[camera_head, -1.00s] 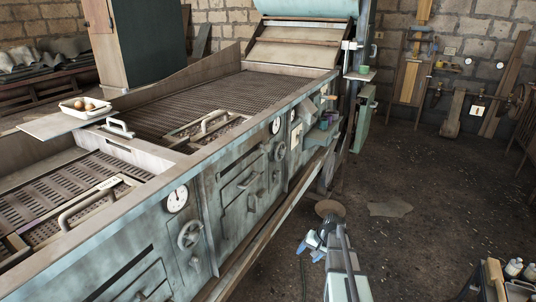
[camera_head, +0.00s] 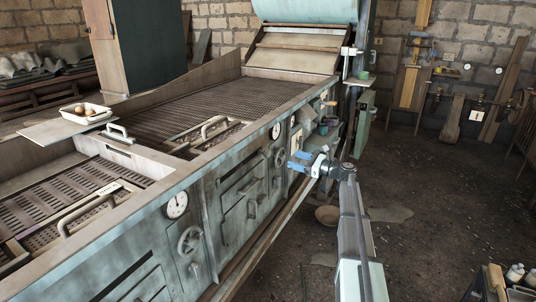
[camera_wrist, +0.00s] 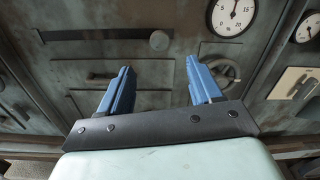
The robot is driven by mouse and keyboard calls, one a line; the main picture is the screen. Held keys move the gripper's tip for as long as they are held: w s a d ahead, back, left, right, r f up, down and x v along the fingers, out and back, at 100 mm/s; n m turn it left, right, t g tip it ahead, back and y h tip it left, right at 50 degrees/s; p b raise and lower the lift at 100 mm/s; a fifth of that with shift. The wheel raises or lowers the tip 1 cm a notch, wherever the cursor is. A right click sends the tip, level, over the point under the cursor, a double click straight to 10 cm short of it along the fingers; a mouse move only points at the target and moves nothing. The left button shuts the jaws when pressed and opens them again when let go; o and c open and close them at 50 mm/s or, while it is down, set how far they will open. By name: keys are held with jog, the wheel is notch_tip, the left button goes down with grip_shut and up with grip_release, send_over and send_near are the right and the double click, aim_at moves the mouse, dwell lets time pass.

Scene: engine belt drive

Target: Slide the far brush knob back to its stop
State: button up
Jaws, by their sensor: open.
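In the wrist view a round knob (camera_wrist: 158,40) sits at the right end of a dark horizontal slot (camera_wrist: 105,34) on the machine's front panel. It looks like the far brush knob, but I cannot make it out clearly in the head view. My gripper (camera_wrist: 158,66) is open and empty, its two blue fingers spread apart. In the wrist view the knob shows beyond the gap between the fingertips, and I see no contact. In the head view my gripper (camera_head: 298,161) is in front of the far part of the machine's front, pointing left.
A dial (camera_wrist: 232,15) and a handwheel (camera_wrist: 222,70) are right of the knob. A flat handle (camera_wrist: 90,76) lies below the slot. A long rail (camera_head: 255,262) runs along the machine's lower front. The floor to the right (camera_head: 440,190) is mostly open.

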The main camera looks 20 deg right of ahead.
aim_at(270, 153)
jog(key=w+a+m, duration=0.1)
jog(key=w+a, duration=0.4)
jog(key=w+a+m, duration=0.1)
jog(key=w+a, duration=0.3)
jog(key=shift+w+a, duration=0.35)
jog(key=shift+a, duration=0.05)
dwell(0.4)
grip_shut()
dwell(0.4)
